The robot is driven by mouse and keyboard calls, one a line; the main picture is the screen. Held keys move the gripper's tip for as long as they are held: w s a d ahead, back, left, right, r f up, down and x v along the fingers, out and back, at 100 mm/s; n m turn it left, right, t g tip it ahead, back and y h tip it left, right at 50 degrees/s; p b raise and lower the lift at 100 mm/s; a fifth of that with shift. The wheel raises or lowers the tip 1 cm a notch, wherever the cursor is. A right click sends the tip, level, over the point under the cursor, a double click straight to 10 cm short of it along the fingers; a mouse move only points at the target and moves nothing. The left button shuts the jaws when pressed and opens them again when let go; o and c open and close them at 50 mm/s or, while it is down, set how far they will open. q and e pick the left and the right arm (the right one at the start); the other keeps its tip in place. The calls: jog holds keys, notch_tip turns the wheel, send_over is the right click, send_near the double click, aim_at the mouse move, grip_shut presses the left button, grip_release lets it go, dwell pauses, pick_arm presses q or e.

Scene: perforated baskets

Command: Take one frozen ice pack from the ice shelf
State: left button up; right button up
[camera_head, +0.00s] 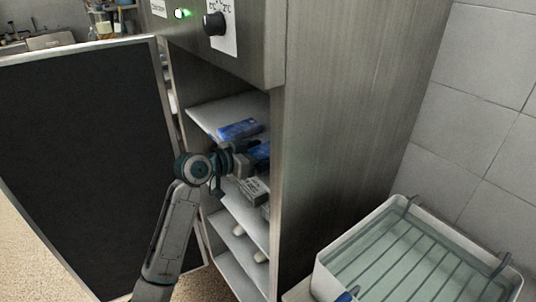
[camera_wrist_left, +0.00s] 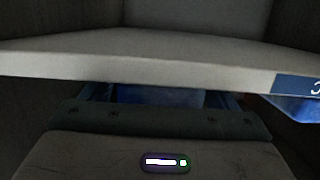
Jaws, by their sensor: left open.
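One blue ice pack (camera_head: 240,129) lies on the upper shelf of the open cabinet in the head view. A second blue ice pack (camera_head: 261,150) shows just below it, partly hidden by my arm and the shelf. My left gripper (camera_head: 250,163) reaches into the cabinet under the upper shelf. In the left wrist view, the left gripper (camera_wrist_left: 160,94) is open, with a blue pack (camera_wrist_left: 160,97) seen between or just beyond its fingers. Contact cannot be told. Another blue pack (camera_wrist_left: 300,107) shows at the right edge. My right gripper is out of view.
The upper shelf (camera_wrist_left: 130,60) spans close above my left gripper. The dark cabinet door (camera_head: 85,150) stands open at left. A grey box (camera_head: 254,190) sits on a shelf below the gripper. A white basin (camera_head: 322,280) with a wire rack stands at right.

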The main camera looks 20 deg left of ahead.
pick_arm(q)
jog(key=shift+w+d, duration=0.15)
jog(key=shift+c, duration=1.3)
jog(key=c, duration=0.9)
jog(key=shift+r, duration=0.1)
